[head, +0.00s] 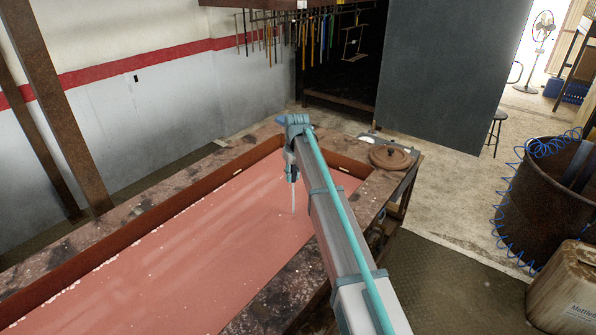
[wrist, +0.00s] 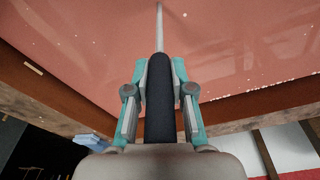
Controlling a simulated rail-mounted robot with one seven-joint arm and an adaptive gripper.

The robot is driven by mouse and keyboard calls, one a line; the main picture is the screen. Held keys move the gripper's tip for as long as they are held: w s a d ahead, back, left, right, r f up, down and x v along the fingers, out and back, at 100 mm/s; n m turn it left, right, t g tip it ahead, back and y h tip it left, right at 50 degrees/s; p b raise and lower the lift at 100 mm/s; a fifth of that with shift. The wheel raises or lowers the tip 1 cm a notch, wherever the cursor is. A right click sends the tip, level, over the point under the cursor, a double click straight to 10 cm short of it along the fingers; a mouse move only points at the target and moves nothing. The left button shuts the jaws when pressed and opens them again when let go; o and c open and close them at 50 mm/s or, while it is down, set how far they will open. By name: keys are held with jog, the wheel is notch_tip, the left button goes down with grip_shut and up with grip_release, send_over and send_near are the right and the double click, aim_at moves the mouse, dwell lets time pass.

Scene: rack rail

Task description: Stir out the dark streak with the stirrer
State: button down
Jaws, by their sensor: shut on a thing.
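My gripper (head: 291,172) is above the far right part of a long trough of pinkish-red liquid (head: 190,245). It is shut on the stirrer, whose pale thin rod (head: 293,200) points down toward the liquid. In the wrist view the stirrer's black handle (wrist: 159,105) lies between the two teal-and-grey fingers, and its rod runs out to the top edge. I cannot tell whether the rod's tip is in the liquid. A faint darker smear shows beside the rod at the top of the wrist view. In the head view I see pale streaks and specks, but no distinct dark streak.
The trough has a rust-brown rim (head: 262,305). A round brown lid (head: 390,156) lies on its right end. Thin rods hang from a rack (head: 290,30) behind. A dark barrel (head: 545,200) with blue coiled hose and a canister (head: 565,298) stand on the right.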

jog(key=s+a, duration=0.8)
jog(key=s, duration=0.4)
jog(key=w+d+p, duration=0.1)
jog(key=w+d, duration=0.4)
jog(key=w, duration=0.3)
jog(key=shift+s, duration=0.1)
notch_tip(320, 180, up, 16)
jog(key=p, duration=0.6)
dwell(0.6)
jog(key=shift+d, duration=0.1)
dwell(3.6)
